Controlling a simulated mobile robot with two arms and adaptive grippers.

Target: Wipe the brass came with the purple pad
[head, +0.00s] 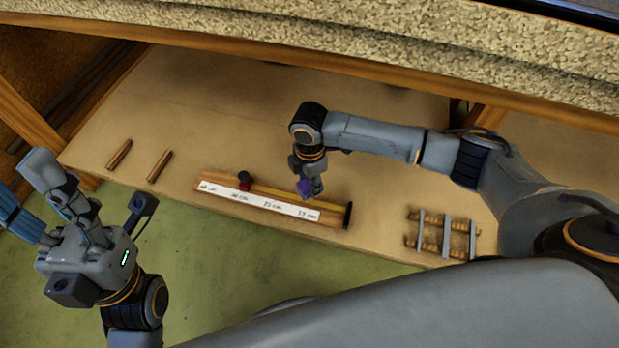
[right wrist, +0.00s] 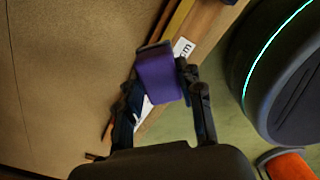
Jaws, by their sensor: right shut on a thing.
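The brass came (head: 275,195) is a thin yellow strip lying along a wooden board with a white lettered label strip (head: 258,201). Its upper part also shows in the right wrist view (right wrist: 180,20). My right gripper (head: 307,188) is shut on the purple pad (right wrist: 158,76), above the right part of the came. The pad also shows in the head view (head: 304,187), partly covered by the fingers. I cannot tell whether it touches the came. My left gripper (head: 35,195) is open and empty, over the green floor at the left, away from the board.
A red and black knob (head: 245,181) stands on the board and a black stop (head: 348,214) closes its right end. Two wooden sticks (head: 119,154) (head: 160,166) lie at the left. A rack with grey bars (head: 445,235) is at the right. The table behind the board is clear.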

